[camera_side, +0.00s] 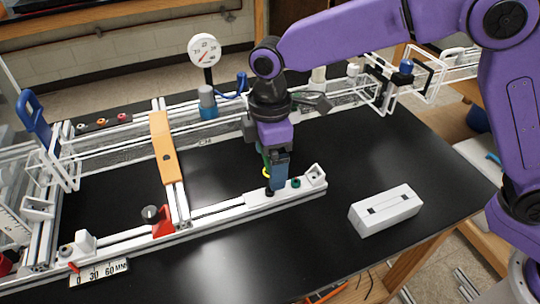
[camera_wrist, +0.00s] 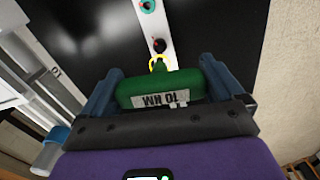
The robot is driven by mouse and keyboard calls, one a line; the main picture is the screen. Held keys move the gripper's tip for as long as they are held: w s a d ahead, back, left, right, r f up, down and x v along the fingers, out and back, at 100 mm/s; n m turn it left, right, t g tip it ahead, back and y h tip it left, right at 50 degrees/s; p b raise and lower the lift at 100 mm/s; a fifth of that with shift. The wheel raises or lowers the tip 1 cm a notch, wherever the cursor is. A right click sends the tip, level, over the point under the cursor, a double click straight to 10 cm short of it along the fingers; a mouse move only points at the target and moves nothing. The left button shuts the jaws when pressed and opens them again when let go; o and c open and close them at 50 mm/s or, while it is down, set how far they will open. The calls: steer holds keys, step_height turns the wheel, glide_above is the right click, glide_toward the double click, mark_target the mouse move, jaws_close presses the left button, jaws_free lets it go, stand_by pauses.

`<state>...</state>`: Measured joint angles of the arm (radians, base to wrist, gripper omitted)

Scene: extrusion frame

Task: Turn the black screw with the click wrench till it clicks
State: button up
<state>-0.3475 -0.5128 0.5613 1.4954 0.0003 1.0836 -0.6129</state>
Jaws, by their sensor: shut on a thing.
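My gripper (camera_side: 278,172) is shut on the click wrench, above the white rail on the black table. In the wrist view the wrench (camera_wrist: 158,90) is a green body with an upside-down label reading 10 NM, between the two blue-grey fingers (camera_wrist: 158,85). A yellow ring (camera_wrist: 160,62) sits at its far end. The black screw (camera_wrist: 158,46) shows on the white rail just beyond that ring. In the side view the screw spot is at the gripper's lower end and mostly hidden. I cannot tell whether the wrench tip touches the screw.
A teal ring (camera_side: 296,183) sits on the rail right of the gripper, beside a white end bracket (camera_side: 315,175). A white box (camera_side: 385,210) lies to the right. An orange bar (camera_side: 163,147), a red bracket (camera_side: 163,222) and a dial gauge (camera_side: 204,51) stand left. Black tabletop is clear in front.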

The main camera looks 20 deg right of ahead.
steer(key=shift+f+n, duration=0.1)
steer(key=shift+n, duration=0.3)
steer(key=shift+r, duration=1.6)
steer(key=shift+r, duration=1.55)
